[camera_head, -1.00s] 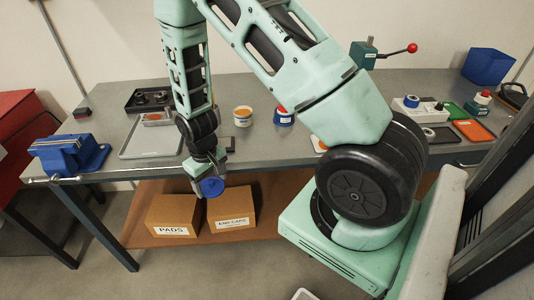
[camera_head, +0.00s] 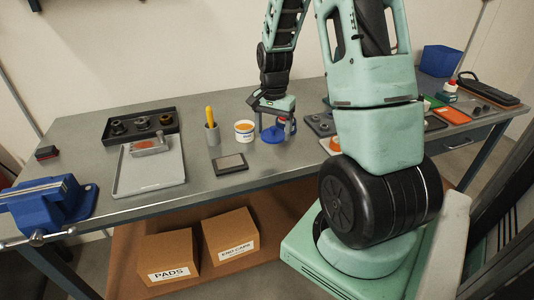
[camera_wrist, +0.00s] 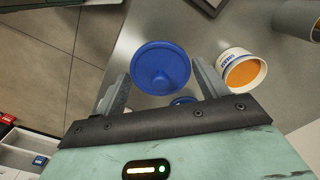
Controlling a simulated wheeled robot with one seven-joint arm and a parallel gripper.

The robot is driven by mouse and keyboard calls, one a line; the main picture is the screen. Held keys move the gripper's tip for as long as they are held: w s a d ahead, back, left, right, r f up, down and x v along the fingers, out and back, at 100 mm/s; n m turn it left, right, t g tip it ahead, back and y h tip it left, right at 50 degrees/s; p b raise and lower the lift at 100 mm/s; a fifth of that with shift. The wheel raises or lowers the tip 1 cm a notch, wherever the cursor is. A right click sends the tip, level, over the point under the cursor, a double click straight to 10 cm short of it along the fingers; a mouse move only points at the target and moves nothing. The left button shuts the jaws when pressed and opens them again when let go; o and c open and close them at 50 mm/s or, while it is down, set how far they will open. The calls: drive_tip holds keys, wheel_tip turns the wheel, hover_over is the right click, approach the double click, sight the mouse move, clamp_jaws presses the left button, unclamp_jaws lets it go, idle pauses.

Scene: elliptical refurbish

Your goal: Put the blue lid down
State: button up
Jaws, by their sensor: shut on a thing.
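The blue lid (camera_head: 272,135) is round and is held by my gripper (camera_head: 275,126) low over the bench, just right of the white tub. I cannot tell whether it touches the bench top. In the wrist view the lid (camera_wrist: 160,66) lies between my two fingers, its round face towards the camera. A second small blue shape (camera_wrist: 183,101) shows beneath it, mostly hidden by my gripper. The white tub (camera_head: 245,132) is open with orange contents; it also shows in the wrist view (camera_wrist: 241,70), right of my right finger.
A grey cup with a yellow-handled tool (camera_head: 213,134), a dark flat pad (camera_head: 230,164) and a grey tray (camera_head: 150,172) are to the left. A grey plate with dark round parts (camera_head: 321,124) is close on the right. Bare bench (camera_head: 275,165) lies in front of the lid.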

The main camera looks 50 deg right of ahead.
sight(272, 158)
wheel_tip(272, 158, down, 8)
drive_tip(key=shift+r+p, duration=0.1)
drive_tip(key=shift+p, duration=0.3)
drive_tip(key=o, duration=0.9)
drive_tip(key=shift+o, duration=0.2)
